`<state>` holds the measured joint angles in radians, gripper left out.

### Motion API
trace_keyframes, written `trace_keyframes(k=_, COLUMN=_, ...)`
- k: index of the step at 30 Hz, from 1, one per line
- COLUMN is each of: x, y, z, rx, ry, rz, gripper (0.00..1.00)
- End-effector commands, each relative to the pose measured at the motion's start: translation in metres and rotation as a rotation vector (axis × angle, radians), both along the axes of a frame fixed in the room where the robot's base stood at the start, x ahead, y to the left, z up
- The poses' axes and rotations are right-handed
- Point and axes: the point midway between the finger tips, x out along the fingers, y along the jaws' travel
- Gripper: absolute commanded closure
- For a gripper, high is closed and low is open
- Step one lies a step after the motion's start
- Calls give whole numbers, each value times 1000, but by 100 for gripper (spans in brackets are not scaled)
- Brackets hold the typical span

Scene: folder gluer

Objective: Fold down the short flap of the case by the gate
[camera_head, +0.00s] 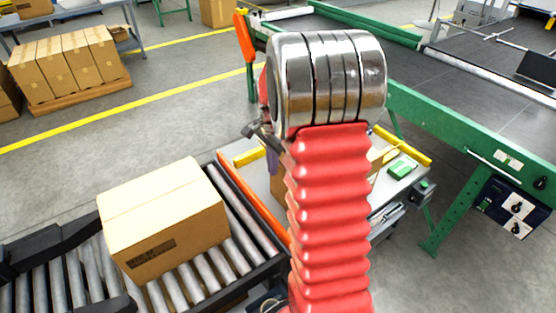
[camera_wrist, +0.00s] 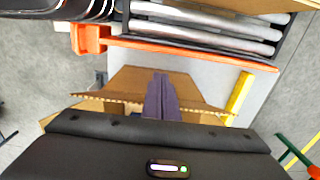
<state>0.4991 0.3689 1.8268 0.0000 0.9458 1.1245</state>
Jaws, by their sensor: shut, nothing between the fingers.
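The open case (camera_wrist: 92,107) stands beside the orange gate (camera_wrist: 190,52), with cardboard flaps and corrugated edges showing in the wrist view. The short flap (camera_wrist: 132,84) on the gate side is a brown panel, raised or sloping; its exact angle is unclear. My gripper (camera_wrist: 162,82) has its purple-grey fingers shut together, empty, in front of this flap; I cannot tell whether they touch it. The near part of the case is hidden by my gripper body. In the head view my red arm covers most of the case (camera_head: 278,188); the gate (camera_head: 255,203) shows to its left.
A closed carton (camera_head: 165,220) sits on the roller conveyor (camera_head: 240,235) left of the gate. Yellow guides (camera_head: 405,147) and a green button box (camera_head: 402,168) edge the white table. A green-framed machine (camera_head: 470,150) stands at right.

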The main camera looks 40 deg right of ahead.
Motion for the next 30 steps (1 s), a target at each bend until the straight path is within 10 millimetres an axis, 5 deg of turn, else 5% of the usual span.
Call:
trace_keyframes(k=19, x=-3, y=-54, z=0, rx=0, ry=0, rz=-1, gripper=100)
trace_keyframes(k=30, x=-4, y=-59, z=1, rx=0, ry=0, rz=0, gripper=100)
